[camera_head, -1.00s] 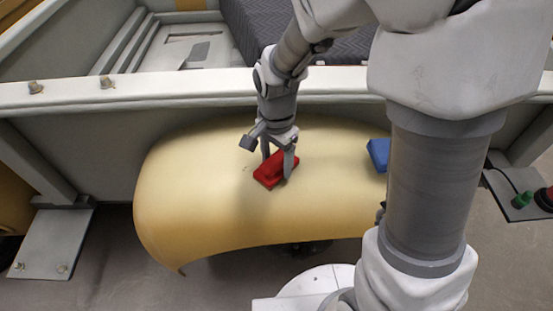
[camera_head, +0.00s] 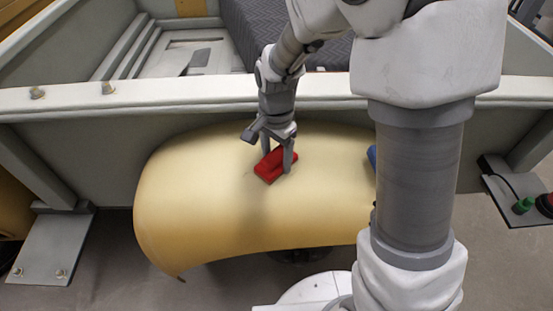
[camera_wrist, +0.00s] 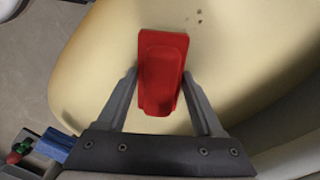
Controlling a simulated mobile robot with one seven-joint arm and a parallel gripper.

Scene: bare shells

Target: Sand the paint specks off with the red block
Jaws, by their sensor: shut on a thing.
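The red block (camera_head: 270,168) lies on the cream curved panel (camera_head: 200,200), near the panel's upper middle. My gripper (camera_head: 277,160) is shut on it, one finger on each side. In the wrist view the red block (camera_wrist: 161,75) is between the two fingers, its wide end pointing away from the wrist. A few small dark paint specks (camera_wrist: 199,14) show on the panel just beyond the block's wide end, to its right. In the head view I cannot make out the specks clearly. Whether the block's whole face touches the panel is hidden.
A blue block (camera_head: 371,156) sits on the panel's right side, mostly hidden behind my arm. A pale rail (camera_head: 180,92) runs behind the panel. At right is a grey shelf (camera_head: 510,190) with a green-capped item (camera_head: 523,205). The panel's left half is clear.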

